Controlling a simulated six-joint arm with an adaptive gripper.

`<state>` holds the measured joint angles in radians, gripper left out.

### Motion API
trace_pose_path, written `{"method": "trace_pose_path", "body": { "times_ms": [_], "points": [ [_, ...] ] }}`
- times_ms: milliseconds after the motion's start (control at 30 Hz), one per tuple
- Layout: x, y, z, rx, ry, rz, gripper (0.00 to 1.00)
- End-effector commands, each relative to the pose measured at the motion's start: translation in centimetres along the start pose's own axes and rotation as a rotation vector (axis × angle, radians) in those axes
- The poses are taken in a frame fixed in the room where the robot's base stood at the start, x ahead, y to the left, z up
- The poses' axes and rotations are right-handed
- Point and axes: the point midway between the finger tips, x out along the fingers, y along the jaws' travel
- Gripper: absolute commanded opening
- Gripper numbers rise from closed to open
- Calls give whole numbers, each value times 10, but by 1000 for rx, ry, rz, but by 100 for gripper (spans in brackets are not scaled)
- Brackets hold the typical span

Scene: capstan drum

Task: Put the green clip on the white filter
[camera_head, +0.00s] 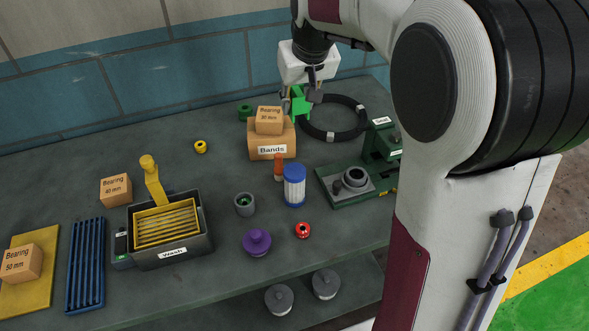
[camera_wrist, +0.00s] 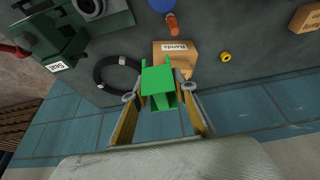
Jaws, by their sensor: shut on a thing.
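My gripper (camera_head: 301,96) is shut on the green clip (camera_head: 299,106) and holds it in the air behind the orange bands box, near the back of the bench. In the wrist view the clip (camera_wrist: 157,80) sits between the two fingertips (camera_wrist: 159,92), its open channel showing. The white filter (camera_head: 294,191), a white cylinder with blue ends, stands upright on the bench, in front of the clip and apart from it. In the wrist view only a blue part of the filter (camera_wrist: 162,4) shows at the top edge.
The bands box (camera_head: 272,142) carries a smaller bearing box (camera_head: 269,121). An orange-red small bottle (camera_head: 278,168) stands beside the filter. A green vise-like tool (camera_head: 345,190) is to its right, a black ring (camera_head: 340,134) behind.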

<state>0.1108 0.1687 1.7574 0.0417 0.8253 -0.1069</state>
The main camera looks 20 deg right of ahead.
Motion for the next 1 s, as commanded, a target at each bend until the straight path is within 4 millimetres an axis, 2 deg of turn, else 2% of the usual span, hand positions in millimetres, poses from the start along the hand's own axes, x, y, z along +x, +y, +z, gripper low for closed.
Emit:
{"method": "trace_pose_path", "body": {
  "times_ms": [200,433,1000],
  "points": [
    [-17,-17,32,-14,2,-5,11],
    [-25,-27,55,-22,1,-9,11],
    [-26,-29,62,-24,0,-10,11]
  ]
}}
